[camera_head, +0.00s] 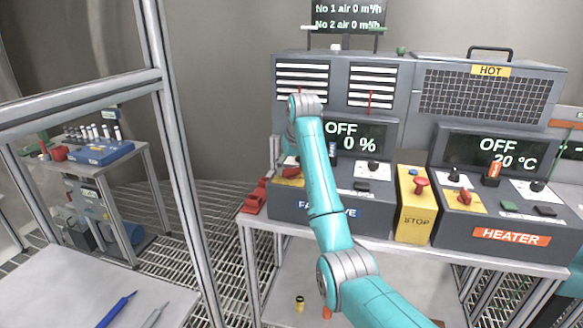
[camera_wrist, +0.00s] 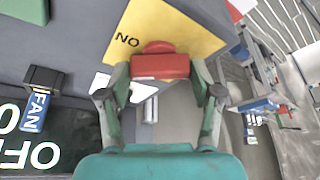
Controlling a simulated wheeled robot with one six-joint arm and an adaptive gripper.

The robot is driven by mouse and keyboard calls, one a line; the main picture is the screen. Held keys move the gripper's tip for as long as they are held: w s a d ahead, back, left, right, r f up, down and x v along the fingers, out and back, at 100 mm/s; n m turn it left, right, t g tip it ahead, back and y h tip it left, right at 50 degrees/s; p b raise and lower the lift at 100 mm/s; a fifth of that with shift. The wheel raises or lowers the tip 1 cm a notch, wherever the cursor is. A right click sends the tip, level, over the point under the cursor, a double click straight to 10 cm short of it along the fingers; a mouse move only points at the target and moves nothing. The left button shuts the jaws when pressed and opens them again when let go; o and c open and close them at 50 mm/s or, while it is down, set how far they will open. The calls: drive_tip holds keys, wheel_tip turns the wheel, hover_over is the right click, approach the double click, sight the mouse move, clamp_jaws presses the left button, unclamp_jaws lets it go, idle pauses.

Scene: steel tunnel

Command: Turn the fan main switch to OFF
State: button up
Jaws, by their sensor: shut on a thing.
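The fan main switch is a red handle (camera_wrist: 160,64) on a yellow plate (camera_wrist: 180,22) marked "ON", which reads upside down in the wrist view. My gripper (camera_wrist: 162,82) has one finger on each side of the red handle and is shut on it. In the head view the red handle (camera_head: 291,160) and yellow plate (camera_head: 288,181) show at the left end of the fan drive panel, partly hidden by my arm. The fan display (camera_head: 362,138) reads "OFF" and "0 %". The handle's exact turn angle is hard to tell.
A yellow STOP box (camera_head: 414,214) with a red button stands right of the fan panel. The heater unit (camera_head: 500,205), with its own red switch (camera_head: 464,196), is further right. A metal frame post (camera_head: 172,130) rises at left. A blue FAN tag (camera_wrist: 34,111) sits near the switch.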

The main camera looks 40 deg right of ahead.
drive_tip(key=n+y, duration=0.1)
drive_tip(key=n, duration=0.1)
drive_tip(key=n+y, duration=0.1)
drive_tip(key=n, duration=0.2)
drive_tip(key=shift+d+n, duration=0.2)
drive_tip(key=shift+n, duration=0.1)
drive_tip(key=shift+n+g+y, duration=0.2)
drive_tip(key=shift+n+y, duration=0.3)
drive_tip(key=shift+n, duration=0.8)
drive_tip(key=shift+n+g+y, duration=0.2)
drive_tip(key=shift+n+y, duration=0.3)
drive_tip(key=shift+n, duration=0.8)
drive_tip(key=o, duration=1.1)
drive_tip(key=shift+o, duration=0.2)
